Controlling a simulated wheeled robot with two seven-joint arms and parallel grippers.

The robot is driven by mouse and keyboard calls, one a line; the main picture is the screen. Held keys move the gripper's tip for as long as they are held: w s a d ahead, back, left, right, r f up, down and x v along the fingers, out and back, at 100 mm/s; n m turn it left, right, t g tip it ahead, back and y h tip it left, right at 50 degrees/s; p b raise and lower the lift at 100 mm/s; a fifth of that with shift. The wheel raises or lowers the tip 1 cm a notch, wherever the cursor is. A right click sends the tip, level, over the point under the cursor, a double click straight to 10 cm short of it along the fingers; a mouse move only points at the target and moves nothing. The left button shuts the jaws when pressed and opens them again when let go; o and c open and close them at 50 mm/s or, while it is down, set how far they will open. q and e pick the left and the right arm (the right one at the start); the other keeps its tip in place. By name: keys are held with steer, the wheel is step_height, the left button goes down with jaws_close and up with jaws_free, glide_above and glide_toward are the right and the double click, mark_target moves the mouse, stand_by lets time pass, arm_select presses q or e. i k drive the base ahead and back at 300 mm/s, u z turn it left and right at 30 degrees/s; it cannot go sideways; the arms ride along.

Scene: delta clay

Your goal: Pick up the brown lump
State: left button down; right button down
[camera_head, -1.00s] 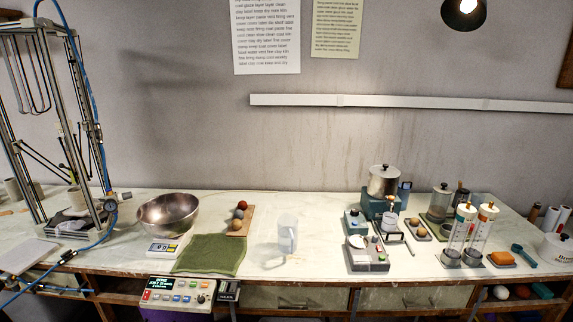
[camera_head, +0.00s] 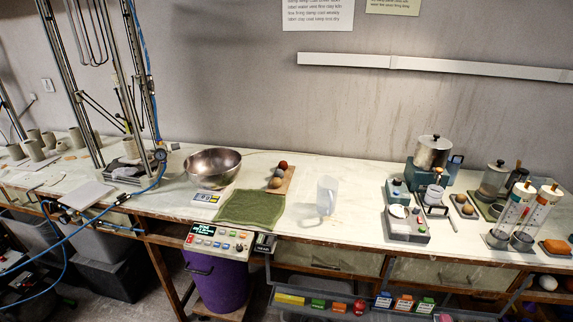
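Three lumps lie in a row on a small wooden board (camera_head: 290,183) at the back of the bench: a reddish-brown lump (camera_head: 283,164) at the far end, a greyish lump (camera_head: 279,173) in the middle and a tan-brown lump (camera_head: 275,183) nearest. Two more small brown lumps, one of them here (camera_head: 467,210), lie on a small tray at the right. I cannot tell for sure which is the brown lump. Neither of my grippers shows in the view.
A metal bowl (camera_head: 213,163), a scale (camera_head: 207,197) and a green cloth (camera_head: 250,208) lie left of or near the board. A clear jug (camera_head: 327,195) stands right of it. A tall frame machine (camera_head: 120,90) with blue hoses stands left. Devices crowd the right.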

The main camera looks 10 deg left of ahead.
mark_target(283, 165)
steer(key=z, duration=0.65)
steer(key=i, duration=0.65)
steer(key=z, duration=0.65)
steer(key=i, duration=0.75)
steer(key=u, duration=0.4)
